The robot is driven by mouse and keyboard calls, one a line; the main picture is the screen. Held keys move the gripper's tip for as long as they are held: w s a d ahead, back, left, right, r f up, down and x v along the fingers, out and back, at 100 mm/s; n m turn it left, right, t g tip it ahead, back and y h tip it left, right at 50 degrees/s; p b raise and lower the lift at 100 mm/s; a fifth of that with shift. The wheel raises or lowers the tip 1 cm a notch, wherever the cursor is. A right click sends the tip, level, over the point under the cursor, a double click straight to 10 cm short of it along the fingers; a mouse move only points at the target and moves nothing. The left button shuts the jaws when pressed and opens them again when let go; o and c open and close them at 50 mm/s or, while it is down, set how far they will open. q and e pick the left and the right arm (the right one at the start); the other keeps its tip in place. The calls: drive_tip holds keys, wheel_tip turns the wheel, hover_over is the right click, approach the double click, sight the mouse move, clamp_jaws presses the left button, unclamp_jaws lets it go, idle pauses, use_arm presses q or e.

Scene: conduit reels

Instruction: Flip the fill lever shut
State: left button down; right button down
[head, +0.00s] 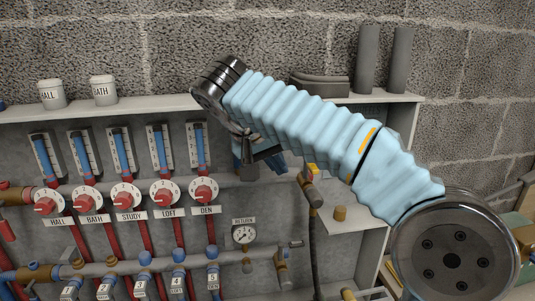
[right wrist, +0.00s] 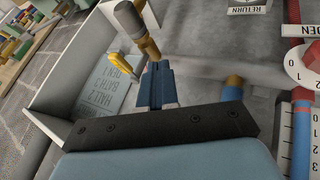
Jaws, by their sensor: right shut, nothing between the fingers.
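The fill lever, a small yellow handle (head: 311,168), shows in the head view just right of my right gripper (head: 282,162), beside a grey-and-brass valve fitting (head: 313,192). In the right wrist view the yellow lever (right wrist: 123,66) sticks out to the left of the fitting (right wrist: 136,30), near the fingertips. My right gripper (right wrist: 155,78) is shut and empty, its blue fingers together and pointing at the fitting. Whether the fingers touch the lever or fitting I cannot tell. My arm hides part of the pipework in the head view. My left gripper is out of view.
Red dials (head: 126,196) and blue flow tubes (head: 121,150) line the manifold at left. A return gauge (head: 243,236) sits below. The white shelf (head: 150,103) above holds pots and grey tubes. A cabinet side panel (right wrist: 68,72) stands close to the left in the wrist view.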

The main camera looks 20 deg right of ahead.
sight(313, 168)
drive_tip(key=shift+s+d+f, duration=0.15)
drive_tip(key=shift+s+d, duration=0.05)
drive_tip(key=shift+d, duration=0.9)
drive_tip(key=shift+s+d+f, duration=0.1)
drive_tip(key=shift+s+d, duration=0.1)
drive_tip(key=shift+d, duration=0.85)
